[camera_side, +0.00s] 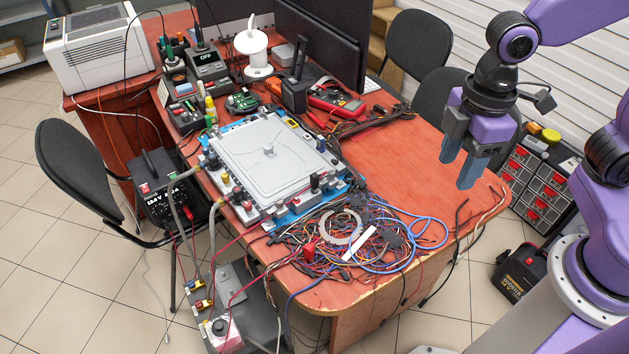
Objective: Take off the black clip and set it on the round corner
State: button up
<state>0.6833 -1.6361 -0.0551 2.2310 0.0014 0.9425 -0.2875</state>
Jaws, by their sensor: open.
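A small black piece (315,184), which looks like the black clip, stands upright at the right front edge of the grey metal plate (250,158). It is too small to tell how it is fastened. The red-brown table (400,170) has a rounded corner (490,192) at the right and another rounded corner (318,300) at the front. My gripper (463,163) is open and empty, pointing down above the right part of the table. It is well to the right of the plate and the black piece.
A tangle of wires (375,240) with a grey ring (341,228) covers the front of the table. Hoses (213,240) run from the plate to a lower unit at front left. Monitors (320,45) and a multimeter (337,103) stand behind. The table's right part is mostly bare.

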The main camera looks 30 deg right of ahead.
jog(key=w+a+f+n, duration=0.1)
jog(key=w+a, duration=0.3)
jog(key=w, duration=0.3)
jog(key=w+a+f+n, duration=0.1)
jog(key=w+a, duration=0.3)
jog(key=w, duration=0.4)
jog(key=n, duration=0.3)
send_over(314, 174)
notch_tip(314, 174, down, 5)
notch_tip(314, 174, down, 18)
jog(key=shift+r, duration=0.2)
grip_shut()
